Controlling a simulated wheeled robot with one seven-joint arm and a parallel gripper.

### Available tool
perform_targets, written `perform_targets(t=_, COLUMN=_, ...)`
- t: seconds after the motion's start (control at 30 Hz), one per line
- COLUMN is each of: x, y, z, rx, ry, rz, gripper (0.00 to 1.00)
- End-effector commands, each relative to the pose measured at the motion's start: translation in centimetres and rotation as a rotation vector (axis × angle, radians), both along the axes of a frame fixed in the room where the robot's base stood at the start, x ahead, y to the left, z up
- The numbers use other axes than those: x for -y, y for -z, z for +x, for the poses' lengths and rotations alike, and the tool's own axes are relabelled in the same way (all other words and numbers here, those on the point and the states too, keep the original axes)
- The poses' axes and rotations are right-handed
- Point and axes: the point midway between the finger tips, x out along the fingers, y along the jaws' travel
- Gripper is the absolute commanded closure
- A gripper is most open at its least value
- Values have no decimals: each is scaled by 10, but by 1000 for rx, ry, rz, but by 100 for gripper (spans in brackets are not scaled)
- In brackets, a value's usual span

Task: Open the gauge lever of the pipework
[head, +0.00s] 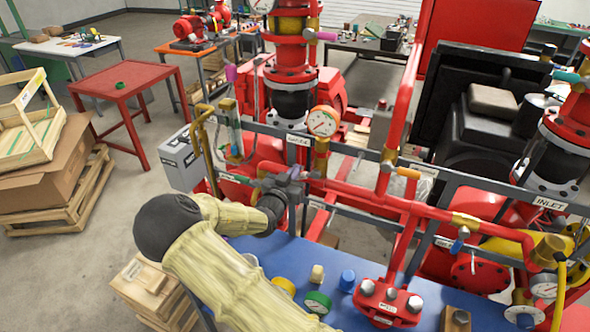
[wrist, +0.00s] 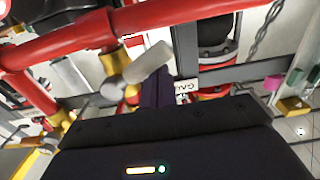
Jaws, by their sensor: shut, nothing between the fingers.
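The pressure gauge (head: 322,121) with a white dial stands on a brass stem (head: 321,150) above the red pipework in the head view. In the wrist view a pale grey lever (wrist: 150,62) slants up to the right from a valve with a brass-coloured body (wrist: 107,64). My gripper (head: 292,176) is in front of the pipe below the gauge, and its dark fingers hide part of the pipework.
A label plate (head: 297,139) sits on the grey rail behind my gripper. A blue bench (head: 385,290) with loose caps lies below. A red pipe (wrist: 70,40) crosses the wrist view's upper left. Pumps and more pipes crowd the right side.

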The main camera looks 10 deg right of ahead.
Motion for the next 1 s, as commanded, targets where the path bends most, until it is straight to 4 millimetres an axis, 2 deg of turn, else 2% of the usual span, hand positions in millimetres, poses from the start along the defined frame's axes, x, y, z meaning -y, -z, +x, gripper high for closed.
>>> perform_targets(t=0.4, x=4, y=26, z=-3, rx=-1, ry=0, rz=1, gripper=100)
perform_targets(t=1.0, x=21, y=50, z=-16, rx=-1, ry=1, rz=1, gripper=100)
